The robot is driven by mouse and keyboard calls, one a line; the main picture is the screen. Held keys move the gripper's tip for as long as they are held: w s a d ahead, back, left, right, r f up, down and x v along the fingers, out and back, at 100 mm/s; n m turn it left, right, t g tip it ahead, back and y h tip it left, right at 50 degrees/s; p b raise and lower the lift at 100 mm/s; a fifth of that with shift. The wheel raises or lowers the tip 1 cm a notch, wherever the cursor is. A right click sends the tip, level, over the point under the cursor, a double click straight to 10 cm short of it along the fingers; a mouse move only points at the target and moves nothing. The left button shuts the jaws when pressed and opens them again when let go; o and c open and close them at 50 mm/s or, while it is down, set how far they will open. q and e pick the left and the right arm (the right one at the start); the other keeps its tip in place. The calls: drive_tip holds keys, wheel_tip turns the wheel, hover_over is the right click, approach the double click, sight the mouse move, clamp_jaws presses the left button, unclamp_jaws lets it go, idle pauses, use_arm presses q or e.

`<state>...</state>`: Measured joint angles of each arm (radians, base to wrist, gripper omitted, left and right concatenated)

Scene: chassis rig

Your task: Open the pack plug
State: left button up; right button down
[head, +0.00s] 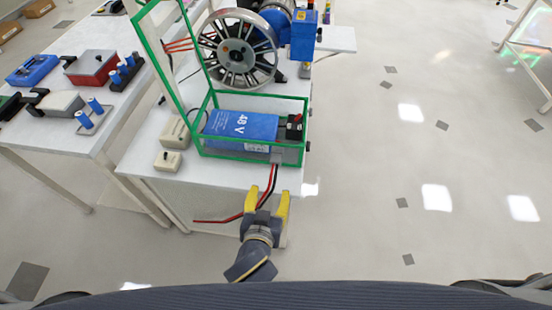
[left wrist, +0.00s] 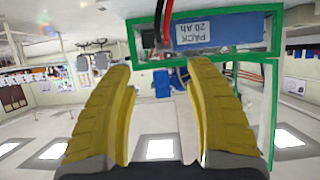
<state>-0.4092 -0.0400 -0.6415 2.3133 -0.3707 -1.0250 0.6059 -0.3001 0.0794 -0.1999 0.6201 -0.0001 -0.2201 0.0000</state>
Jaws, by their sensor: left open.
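The blue battery pack (head: 240,126), marked 48 V, lies in a green open frame (head: 250,158) on the white bench. Its label shows upside down in the left wrist view (left wrist: 220,32). A red and black cable pair (head: 270,180) runs down from a small grey piece (head: 277,156) at the pack's front right; I cannot tell for sure that this is the plug. The cables also show in the left wrist view (left wrist: 163,22). My left gripper (head: 268,197) is open, its yellow fingers apart near the bench's front edge, below the frame. Nothing shows held between them (left wrist: 160,95). My right gripper is out of view.
A spoked wheel (head: 237,52) with a blue motor stands behind the pack. Two small cream boxes (head: 168,161) sit left of the frame. A side table (head: 62,125) at left holds a red box (head: 90,67) and other parts. Open floor lies to the right.

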sight(275, 162)
use_arm(q)
drive_tip(key=x, duration=0.5)
drive_tip(key=r+x, duration=0.1)
drive_tip(key=x, duration=0.5)
drive_tip(key=w+r+x, duration=0.1)
drive_tip(key=x, duration=0.4)
drive_tip(key=shift+w+a+f, duration=0.1)
drive_tip(key=shift+w+f, duration=0.05)
drive_tip(key=shift+c, duration=0.3)
clamp_jaws()
